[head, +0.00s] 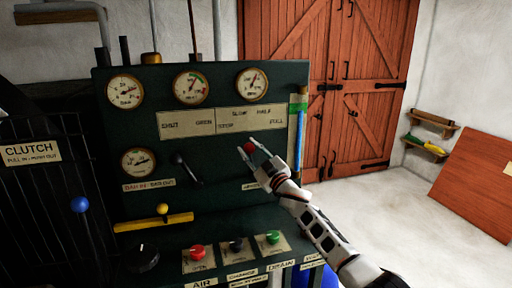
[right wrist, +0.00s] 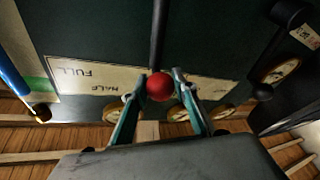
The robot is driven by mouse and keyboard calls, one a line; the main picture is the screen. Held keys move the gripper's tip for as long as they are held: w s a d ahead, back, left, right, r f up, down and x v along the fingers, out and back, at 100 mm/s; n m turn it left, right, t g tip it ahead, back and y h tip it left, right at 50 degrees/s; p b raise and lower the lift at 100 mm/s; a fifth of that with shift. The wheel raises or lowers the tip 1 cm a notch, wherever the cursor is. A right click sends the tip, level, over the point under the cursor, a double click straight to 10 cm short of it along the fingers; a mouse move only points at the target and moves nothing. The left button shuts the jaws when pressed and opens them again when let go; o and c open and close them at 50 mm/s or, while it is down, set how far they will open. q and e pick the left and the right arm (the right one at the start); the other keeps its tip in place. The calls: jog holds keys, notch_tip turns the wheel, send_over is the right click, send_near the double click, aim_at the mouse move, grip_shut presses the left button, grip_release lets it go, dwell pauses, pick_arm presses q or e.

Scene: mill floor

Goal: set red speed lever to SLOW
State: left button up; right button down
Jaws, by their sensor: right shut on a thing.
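The red speed lever's round knob (head: 249,148) sits in front of the dark green panel, just below the cream plate (head: 250,118) marked STOP, SLOW, HALF and FULL. My right gripper (head: 252,153) is at the knob. In the right wrist view, its two fingers (right wrist: 160,90) close on either side of the red knob (right wrist: 160,86), and the lever's dark shaft (right wrist: 158,35) runs up from it. The plate (right wrist: 75,74) appears upside down there, with FULL and HALF readable; the knob and fingers cover part of it. My left gripper is out of view.
A black-knobbed lever (head: 186,166) stands left of my right gripper. A blue and green sight tube (head: 299,140) is close on its right. Red (head: 197,251), dark (head: 236,245) and green (head: 273,238) knobs sit on the lower ledge. Open floor lies right.

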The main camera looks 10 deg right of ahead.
jog(key=c, duration=1.6)
grip_release()
jog(key=shift+d, duration=0.1)
jog(key=v, duration=1.2)
jog(key=shift+r, duration=0.15)
jog(key=shift+s, duration=0.1)
jog(key=s+a+f+m+g+h, duration=0.1)
jog(key=s+f+m+g+h, duration=0.1)
jog(key=s+f, duration=0.9)
jog(key=s+a+f+m+g+h, duration=0.15)
jog(key=s+f, duration=0.55)
jog(key=f, duration=0.9)
jog(key=s+f+g, duration=0.2)
jog(key=s+f, duration=0.2)
jog(key=s, duration=0.4)
jog(key=s+f+m+g, duration=0.1)
jog(key=s+f+g, duration=0.1)
jog(key=s+f, duration=0.2)
jog(key=s+a+f+m+g+h, duration=0.1)
jog(key=s+f, duration=0.4)
jog(key=s, duration=0.6)
jog(key=shift+s+f+m+g, duration=0.1)
jog(key=shift+s+m+g, duration=0.15)
jog(key=shift+s+g, duration=0.2)
